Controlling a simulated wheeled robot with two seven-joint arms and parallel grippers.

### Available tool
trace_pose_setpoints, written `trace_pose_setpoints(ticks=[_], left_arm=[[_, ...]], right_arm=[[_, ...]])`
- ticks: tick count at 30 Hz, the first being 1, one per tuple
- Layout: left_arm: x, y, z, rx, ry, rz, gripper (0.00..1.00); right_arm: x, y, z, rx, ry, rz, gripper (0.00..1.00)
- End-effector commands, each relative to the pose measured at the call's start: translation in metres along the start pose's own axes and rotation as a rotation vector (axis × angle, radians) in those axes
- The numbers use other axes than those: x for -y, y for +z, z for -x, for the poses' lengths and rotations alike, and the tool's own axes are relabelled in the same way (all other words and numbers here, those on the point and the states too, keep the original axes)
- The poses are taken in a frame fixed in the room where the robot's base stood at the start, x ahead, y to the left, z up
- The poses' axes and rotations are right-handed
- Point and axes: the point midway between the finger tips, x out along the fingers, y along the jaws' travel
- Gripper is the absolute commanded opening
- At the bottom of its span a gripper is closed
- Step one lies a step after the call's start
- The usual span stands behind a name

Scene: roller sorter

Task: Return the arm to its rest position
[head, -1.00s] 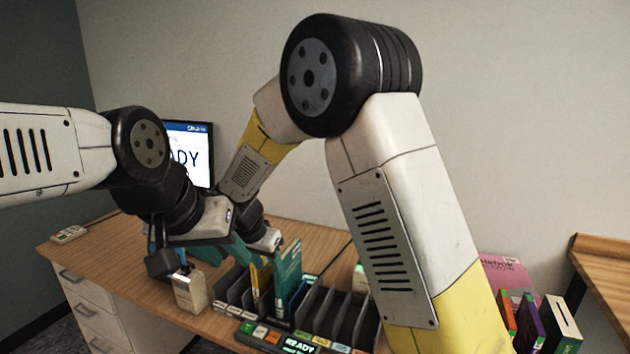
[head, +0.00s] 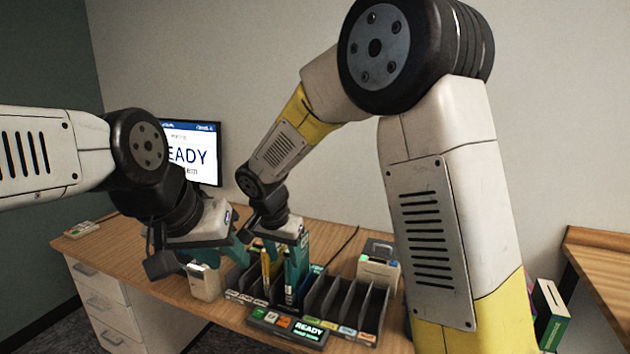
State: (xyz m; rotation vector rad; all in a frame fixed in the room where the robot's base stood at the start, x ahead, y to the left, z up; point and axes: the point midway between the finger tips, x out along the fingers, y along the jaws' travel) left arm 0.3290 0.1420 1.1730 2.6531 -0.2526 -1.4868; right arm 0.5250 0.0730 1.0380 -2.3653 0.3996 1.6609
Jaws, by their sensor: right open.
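My left arm comes in from the left and its gripper (head: 215,262) hangs above a cream box (head: 204,284) on the desk. Its fingertips are partly hidden, so whether it is open or shut is unclear. My right arm rises large at the right and bends over to the middle. Its gripper (head: 277,250) points down, open, just behind and above the upright books in the dark sorter rack (head: 330,300). A teal book (head: 297,272) and a yellow book (head: 265,268) stand in the left slots. The right slots look empty.
A console (head: 287,328) reading READY lies before the rack. A monitor (head: 196,152) stands behind. A second table (head: 600,262) and books (head: 551,314) are at right.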

Motion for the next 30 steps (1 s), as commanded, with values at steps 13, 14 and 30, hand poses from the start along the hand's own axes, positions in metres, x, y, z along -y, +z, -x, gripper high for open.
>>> trace_pose_setpoints(ticks=[13, 14, 30], left_arm=[[0.000, 0.000, 0.000, 0.000, 0.000, 0.000, 0.36], [0.000, 0.000, 0.000, 0.000, 0.000, 0.000, 0.36], [0.000, 0.000, 0.000, 0.000, 0.000, 0.000, 0.36]], right_arm=[[-0.119, -0.021, 0.082, 0.046, -0.143, 0.075, 0.43], [-0.132, -0.020, 0.089, 0.043, -0.158, 0.087, 0.43], [-0.262, 0.050, 0.168, -0.150, -0.312, 0.326, 0.43]])
